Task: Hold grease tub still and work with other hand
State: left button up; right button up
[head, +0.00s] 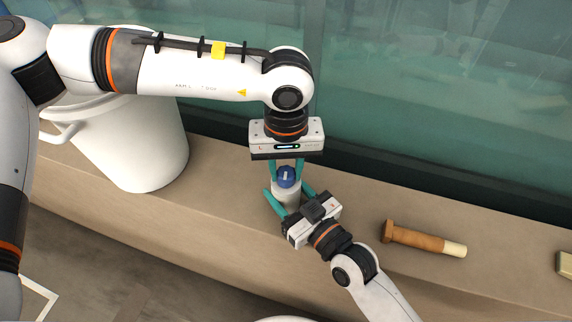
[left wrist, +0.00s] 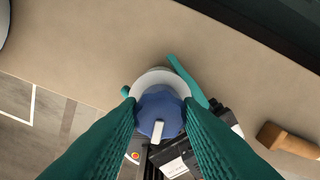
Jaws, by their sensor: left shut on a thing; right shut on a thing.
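The grease tub (head: 286,190) is a small pale grey-white cylinder standing upright on the ledge. Its blue lid (head: 286,178), with a white stripe, sits on top; the lid also shows in the left wrist view (left wrist: 158,112). My left gripper (head: 286,172) comes down from above, its teal fingers shut on the lid's sides. My right gripper (head: 288,193) reaches in from the lower right, its teal fingers shut around the tub's body below the lid. In the left wrist view the tub's pale rim (left wrist: 160,76) shows past the lid. The tub's lower part is partly hidden by the right gripper.
A large white bucket (head: 135,145) stands on the ledge (head: 225,180) at left. A brown wooden tool (head: 420,240) with a pale end lies right of my right gripper. A pale block (head: 564,264) is at the right edge. The glass wall (head: 440,90) rises behind.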

aim_at(286, 172)
pick_arm(q)
jog(key=n, duration=0.8)
jog(key=shift+n, duration=0.3)
dwell(0.5)
jog(key=o, duration=1)
notch_tip(286, 172, up, 12)
